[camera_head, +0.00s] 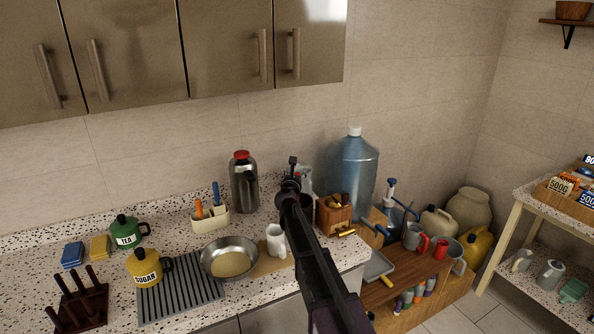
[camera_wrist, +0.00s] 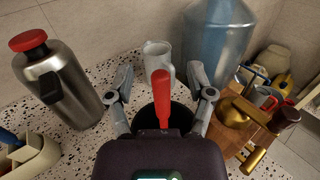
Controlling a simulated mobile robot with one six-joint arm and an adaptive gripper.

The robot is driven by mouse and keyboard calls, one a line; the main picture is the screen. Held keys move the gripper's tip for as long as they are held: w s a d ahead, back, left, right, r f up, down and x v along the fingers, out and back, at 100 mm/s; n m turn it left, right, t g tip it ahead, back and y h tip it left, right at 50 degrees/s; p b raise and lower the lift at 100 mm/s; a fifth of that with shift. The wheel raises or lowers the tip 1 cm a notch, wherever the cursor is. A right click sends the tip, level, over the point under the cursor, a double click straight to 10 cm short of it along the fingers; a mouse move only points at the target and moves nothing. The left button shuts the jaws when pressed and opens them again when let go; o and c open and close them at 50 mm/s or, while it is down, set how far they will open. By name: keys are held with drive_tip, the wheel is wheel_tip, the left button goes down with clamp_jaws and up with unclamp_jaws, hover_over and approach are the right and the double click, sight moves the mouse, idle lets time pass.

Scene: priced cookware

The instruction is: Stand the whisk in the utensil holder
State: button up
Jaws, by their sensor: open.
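My gripper (camera_wrist: 161,86) is open, its two fingers on either side of a red handle (camera_wrist: 163,104), with a gap on each side. The handle looks like the whisk's; its wire end is not visible. A dark round container (camera_wrist: 183,116), which looks like the utensil holder, is behind and around the handle's lower part. The handle appears to stand up in it, but my gripper body hides its lower end. In the head view my gripper (camera_head: 291,178) is above the counter's right part, and my arm covers most of the dark container.
A steel flask (camera_wrist: 66,88) with a red lid stands left of my gripper. A pale mug (camera_wrist: 157,57) and a big blue water bottle (camera_wrist: 215,42) are behind. A wooden box (camera_wrist: 232,128) is close on the right.

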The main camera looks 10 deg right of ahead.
drive_tip(key=v, duration=0.9)
idle(1.0)
drive_tip(key=s+d+f+m+g+h, duration=0.1)
drive_tip(key=s+d+f+m+g, duration=0.4)
drive_tip(key=s+m, duration=0.3)
drive_tip(key=s+d+f+m+g+h, duration=0.1)
drive_tip(key=s+d+f+m+g, duration=0.4)
drive_tip(key=m, duration=0.6)
drive_tip(key=s+a+f+m+g+y, duration=0.2)
drive_tip(key=s+m, duration=0.2)
drive_tip(key=s, duration=0.3)
drive_tip(key=s+a+f+m+g+y, duration=0.2)
drive_tip(key=s+f+m+y, duration=0.1)
drive_tip(key=s+m, duration=0.2)
drive_tip(key=s+a+f+m+g+y, duration=0.2)
drive_tip(key=s+f+m+g, duration=0.1)
drive_tip(key=s, duration=0.6)
drive_tip(key=shift+f+m+y, duration=0.25)
drive_tip(key=shift+m+y, duration=0.05)
drive_tip(key=shift+m, duration=0.4)
drive_tip(key=shift+d, duration=0.1)
